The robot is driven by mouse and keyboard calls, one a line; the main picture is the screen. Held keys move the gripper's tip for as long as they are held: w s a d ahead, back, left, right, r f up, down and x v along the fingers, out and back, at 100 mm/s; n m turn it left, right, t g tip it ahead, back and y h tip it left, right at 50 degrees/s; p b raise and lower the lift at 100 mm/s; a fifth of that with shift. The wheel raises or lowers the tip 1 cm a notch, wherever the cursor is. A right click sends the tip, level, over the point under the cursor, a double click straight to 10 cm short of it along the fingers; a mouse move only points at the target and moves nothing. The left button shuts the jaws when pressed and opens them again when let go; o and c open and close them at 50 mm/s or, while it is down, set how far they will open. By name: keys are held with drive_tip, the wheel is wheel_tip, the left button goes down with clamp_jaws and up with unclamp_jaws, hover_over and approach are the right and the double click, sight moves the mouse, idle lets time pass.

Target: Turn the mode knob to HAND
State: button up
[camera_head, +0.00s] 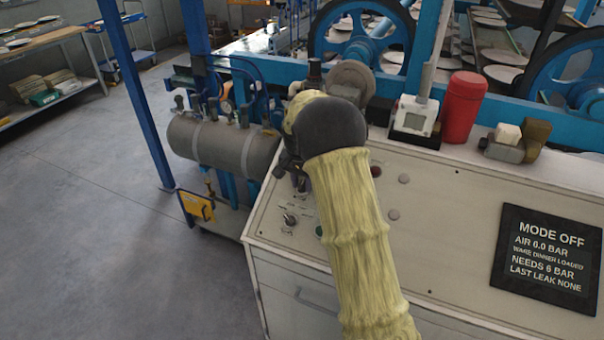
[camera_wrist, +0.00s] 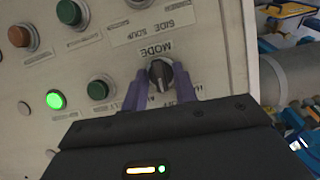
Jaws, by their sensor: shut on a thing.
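The mode knob (camera_wrist: 160,73) is a dark round knob with a raised grip on the light panel, below an upside-down MODE label in the wrist view. Its position letters are partly covered by my gripper. My gripper (camera_wrist: 162,84) has purple fingers on both sides of the knob and is shut on it. In the head view my gripper (camera_head: 292,178) is down at the panel's left end, mostly behind my yellow-sleeved arm, and the knob is hard to make out there. The black display (camera_head: 546,250) reads MODE OFF, AIR 0.0 BAR, NEEDS 6 BAR.
Another knob (camera_head: 290,220) sits near the panel's left edge. A lit green button (camera_wrist: 55,100), dark green buttons (camera_wrist: 98,90) and an orange button (camera_wrist: 20,36) are on the panel. A red canister (camera_head: 463,107) and a white gauge box (camera_head: 415,116) stand along the back.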

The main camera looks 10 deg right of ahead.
drive_tip(key=n+p, duration=0.1)
drive_tip(key=n, duration=0.1)
drive_tip(key=n+h+p, duration=0.1)
drive_tip(key=n, duration=0.1)
drive_tip(key=shift+w+a+r+g+h+p, duration=0.15)
drive_tip(key=shift+g+h+p, duration=0.15)
drive_tip(key=shift+g+p, duration=0.1)
drive_tip(key=n+h, duration=0.1)
drive_tip(key=n, duration=0.1)
drive_tip(key=n+p, duration=0.1)
drive_tip(key=n, duration=0.1)
drive_tip(key=shift+a+n+h, duration=0.15)
drive_tip(key=shift+n+h, duration=0.15)
drive_tip(key=shift+h, duration=0.1)
drive_tip(key=o, duration=0.6)
drive_tip(key=shift+f, duration=0.2)
drive_tip(key=b+v, duration=0.1)
drive_tip(key=v, duration=1.6)
drive_tip(key=shift+w+a+r+b, duration=0.1)
drive_tip(key=shift+w+r+b, duration=0.15)
drive_tip(key=shift+b, duration=0.15)
drive_tip(key=shift+s, duration=0.1)
